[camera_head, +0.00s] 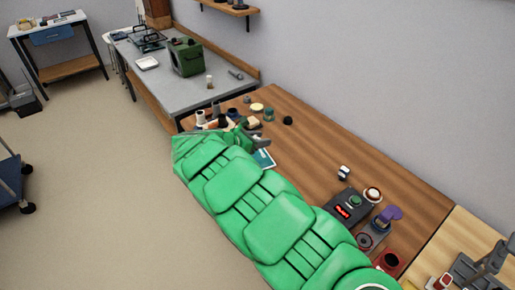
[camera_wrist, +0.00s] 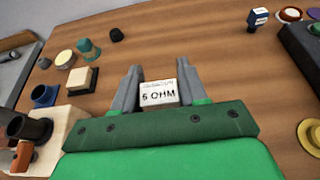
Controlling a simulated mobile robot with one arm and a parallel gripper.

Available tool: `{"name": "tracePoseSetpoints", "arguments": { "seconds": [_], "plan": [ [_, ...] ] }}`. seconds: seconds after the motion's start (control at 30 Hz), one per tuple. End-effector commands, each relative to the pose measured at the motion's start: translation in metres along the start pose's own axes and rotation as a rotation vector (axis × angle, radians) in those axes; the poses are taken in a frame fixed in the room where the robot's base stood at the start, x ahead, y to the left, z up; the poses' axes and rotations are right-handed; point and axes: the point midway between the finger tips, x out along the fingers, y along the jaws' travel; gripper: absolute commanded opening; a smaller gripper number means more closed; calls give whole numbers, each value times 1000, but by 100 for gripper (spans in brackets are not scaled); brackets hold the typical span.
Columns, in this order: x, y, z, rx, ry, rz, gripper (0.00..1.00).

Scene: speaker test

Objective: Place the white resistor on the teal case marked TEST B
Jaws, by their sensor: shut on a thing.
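My gripper (camera_wrist: 160,72) is shut on the white resistor (camera_wrist: 158,97), a white block marked "5 OHM" that sits between the two grey fingers in the wrist view. Brown tabletop shows behind it; I cannot tell its height above the wood. In the head view my gripper (camera_head: 259,139) is at the far end of my green arm, over the wooden table, and the resistor cannot be made out. A flat teal and white thing (camera_head: 264,158) lies beside my arm, partly hidden by it. I cannot read any TEST B mark on it.
A black box with a red display (camera_head: 349,206) stands further right. The table's back middle (camera_head: 315,145) is clear.

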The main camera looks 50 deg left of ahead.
Motion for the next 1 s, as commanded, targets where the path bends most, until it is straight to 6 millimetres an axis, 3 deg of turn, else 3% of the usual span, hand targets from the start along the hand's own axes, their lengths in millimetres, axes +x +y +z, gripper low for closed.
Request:
{"name": "tracePoseSetpoints", "arguments": {
  "seconds": [0.6,1.0],
  "plan": [
    [35,33,-36,-1,1,-1,12],
    [42,42,-42,1,0,1,12]
  ]
}}
